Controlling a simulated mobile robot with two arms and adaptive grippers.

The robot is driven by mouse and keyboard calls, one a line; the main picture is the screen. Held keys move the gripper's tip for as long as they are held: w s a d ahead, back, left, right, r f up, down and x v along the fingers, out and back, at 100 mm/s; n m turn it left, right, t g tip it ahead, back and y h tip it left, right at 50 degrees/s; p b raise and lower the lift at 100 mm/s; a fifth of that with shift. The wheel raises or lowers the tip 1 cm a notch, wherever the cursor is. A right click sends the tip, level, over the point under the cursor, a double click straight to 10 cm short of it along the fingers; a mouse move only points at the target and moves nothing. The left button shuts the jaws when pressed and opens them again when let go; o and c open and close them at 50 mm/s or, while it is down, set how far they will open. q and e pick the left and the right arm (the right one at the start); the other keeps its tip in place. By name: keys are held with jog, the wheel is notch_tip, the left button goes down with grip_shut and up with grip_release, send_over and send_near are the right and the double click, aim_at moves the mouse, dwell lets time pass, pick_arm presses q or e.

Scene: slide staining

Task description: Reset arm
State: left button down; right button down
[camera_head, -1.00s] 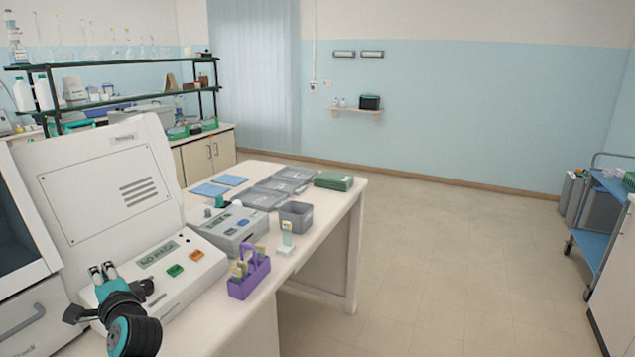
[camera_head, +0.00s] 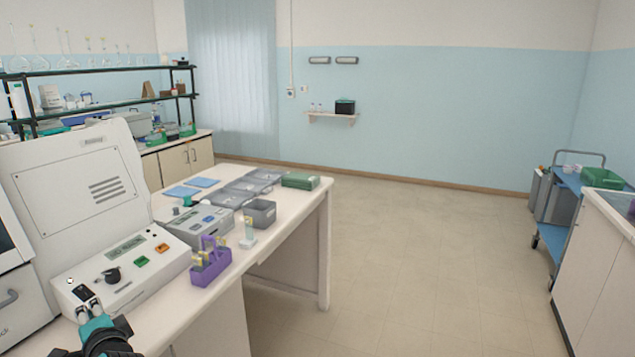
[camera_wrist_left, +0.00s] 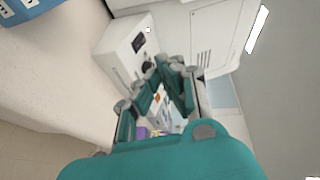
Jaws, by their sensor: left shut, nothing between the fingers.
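My left gripper (camera_head: 88,311) is at the lower left of the head view, in front of the white machine (camera_head: 118,268) with its dial and green and orange buttons. In the left wrist view its teal fingers (camera_wrist_left: 170,70) come together at the tips, with nothing held between them. The machine's front also shows beyond the fingers in the wrist view. My right gripper is in neither view.
Open floor lies right of the bench; a blue trolley (camera_head: 560,236) stands far right.

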pick_arm(q)
jog(key=s+d+f+n+g+h, duration=0.35)
jog(key=s+d+f+h, duration=0.45)
jog(key=s+d+f, duration=0.7)
jog(key=s+d+f+n+g+h, duration=0.1)
jog(key=s+d+f+g+h, duration=0.15)
jog(key=s+d, duration=0.4)
jog(key=s+d+f+n+g+h, duration=0.1)
jog(key=s+d+f+g+h, duration=0.2)
jog(key=s, duration=0.7)
notch_tip(320, 180, down, 28)
jog(key=s+y, duration=0.1)
jog(key=s, duration=0.1)
jog(key=s+a+f+g, duration=0.1)
jog(key=s+a+f, duration=0.2)
jog(key=s+f, duration=1.3)
jog(key=shift+a+g, duration=0.2)
jog(key=shift+g, duration=0.1)
jog(key=shift+m+y, duration=0.25)
